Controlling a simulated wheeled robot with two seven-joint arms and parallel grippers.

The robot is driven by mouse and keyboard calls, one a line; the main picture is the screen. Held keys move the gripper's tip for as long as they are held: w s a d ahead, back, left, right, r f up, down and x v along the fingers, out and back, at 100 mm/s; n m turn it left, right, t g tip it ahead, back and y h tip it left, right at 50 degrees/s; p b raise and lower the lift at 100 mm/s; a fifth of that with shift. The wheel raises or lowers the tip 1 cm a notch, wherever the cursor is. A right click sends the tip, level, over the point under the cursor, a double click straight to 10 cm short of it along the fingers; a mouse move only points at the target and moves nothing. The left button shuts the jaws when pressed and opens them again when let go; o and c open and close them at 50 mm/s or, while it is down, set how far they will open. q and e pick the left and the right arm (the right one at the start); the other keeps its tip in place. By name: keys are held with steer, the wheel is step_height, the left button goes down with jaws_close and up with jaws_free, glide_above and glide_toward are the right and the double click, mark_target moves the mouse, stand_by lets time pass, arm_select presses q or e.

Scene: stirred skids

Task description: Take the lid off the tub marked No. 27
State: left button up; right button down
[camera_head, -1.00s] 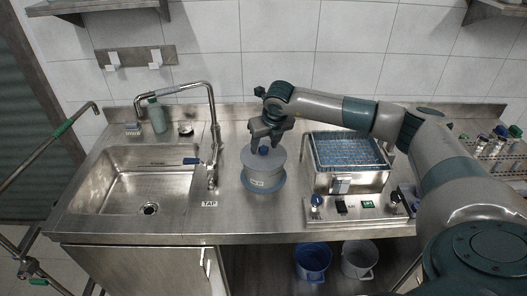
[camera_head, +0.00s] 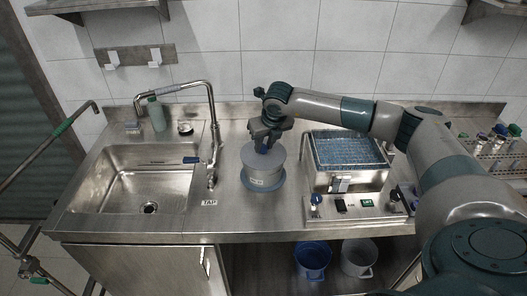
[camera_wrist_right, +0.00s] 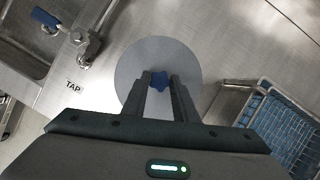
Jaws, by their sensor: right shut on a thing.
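The tub (camera_head: 264,177) is a grey round drum standing on the steel counter between the tap and the wire-basket bath. A small white label (camera_head: 257,183) is on its front, too small to read surely. Its flat grey lid (camera_head: 282,158) is on top and also shows in the right wrist view as a disc (camera_wrist_right: 133,68). A blue lobed knob (camera_wrist_right: 159,79) stands at the lid's middle. My right gripper (camera_head: 263,143) comes from above and is shut on the knob, with a finger on each side. My left gripper is not in view.
A steel sink (camera_head: 140,185) and tap (camera_head: 213,140) stand left of the tub. The bath with a blue-lined wire basket (camera_head: 348,150) stands close on the right. Clear counter lies behind and in front of the tub. A bottle rack (camera_head: 495,150) is at far right.

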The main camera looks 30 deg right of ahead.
mark_target(264, 148)
steer(key=shift+r, duration=0.15)
steer(key=shift+r+b, duration=0.5)
steer(key=shift+b, duration=0.1)
step_height(264, 148, up, 2)
steer(key=shift+r+b, duration=0.1)
steer(key=shift+b, duration=0.75)
steer(key=s+d+r+b, duration=0.4)
steer(key=d+r, duration=0.3)
steer(key=d, duration=0.3)
steer(key=shift+s+d+r+b, duration=0.3)
steer(key=shift+d+b, duration=0.1)
steer(key=shift+b, duration=0.2)
steer(key=shift+a+f, duration=0.1)
